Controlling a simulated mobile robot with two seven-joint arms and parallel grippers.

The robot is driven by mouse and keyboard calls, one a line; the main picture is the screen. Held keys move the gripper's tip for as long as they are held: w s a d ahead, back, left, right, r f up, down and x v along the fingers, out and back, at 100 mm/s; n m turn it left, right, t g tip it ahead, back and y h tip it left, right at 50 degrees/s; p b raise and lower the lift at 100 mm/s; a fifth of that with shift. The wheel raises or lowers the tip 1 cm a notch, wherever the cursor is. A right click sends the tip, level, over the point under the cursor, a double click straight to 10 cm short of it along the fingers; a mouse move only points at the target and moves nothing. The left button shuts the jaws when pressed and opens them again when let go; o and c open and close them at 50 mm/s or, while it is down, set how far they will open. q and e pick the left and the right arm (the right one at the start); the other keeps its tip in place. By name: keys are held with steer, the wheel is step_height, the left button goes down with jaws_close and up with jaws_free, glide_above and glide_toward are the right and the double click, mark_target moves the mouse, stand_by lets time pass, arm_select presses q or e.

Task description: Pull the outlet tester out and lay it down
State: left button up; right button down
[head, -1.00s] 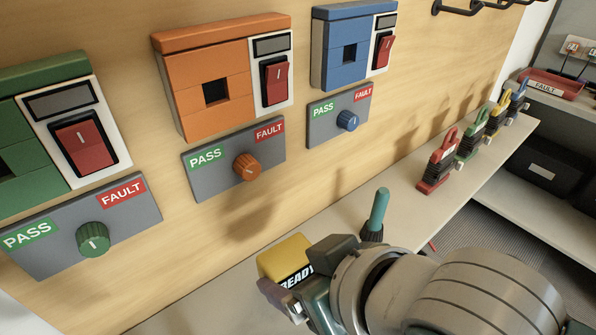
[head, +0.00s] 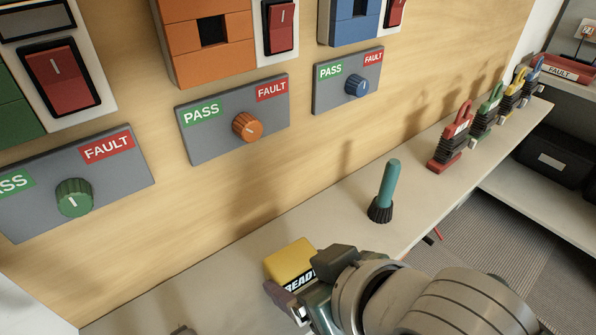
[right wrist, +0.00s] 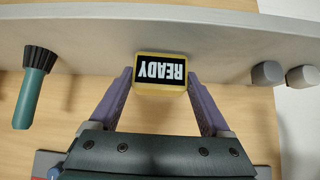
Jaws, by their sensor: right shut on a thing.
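The outlet tester (head: 290,262) is a yellow block with a black READY label, low in the middle of the head view. My right gripper (head: 291,290) is shut on it. In the right wrist view the tester (right wrist: 161,86) sits between the two purple fingers of my right gripper (right wrist: 160,92). It is clear of the wall units and over the pale shelf (head: 225,290); I cannot tell whether it touches the shelf. Orange (head: 208,58), blue (head: 352,32) and green (head: 14,112) socket units are on the wall, partly cut off. My left gripper is not in view.
Red (head: 452,140), green (head: 489,108), yellow and blue tagged items line the shelf farther right. PASS/FAULT dial panels (head: 235,120) are on the wall. The shelf left of the tester looks mostly clear.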

jaws_free()
steer(key=shift+s+d+r+p, duration=0.15)
steer(key=shift+s+r+p, duration=0.1)
steer(key=shift+r+p, duration=0.1)
steer(key=p+v, duration=0.3)
steer(key=v, duration=0.6)
steer(key=s+d+r+m+g+h+p, duration=0.2)
steer(key=s+d+r+p, duration=0.35)
steer(key=d+r, duration=0.2)
steer(key=s+d+r+m+g+h+p, duration=0.2)
steer(key=s+d+r+m+h+p, duration=0.1)
steer(key=s+d+r+p, duration=0.35)
step_height(320, 180, up, 39)
steer(key=w+p, duration=0.1)
steer(key=p, duration=3.6)
steer(key=shift+w+a+f, duration=0.25)
steer(key=shift+w+a, duration=0.05)
steer(key=shift+a, duration=0.15)
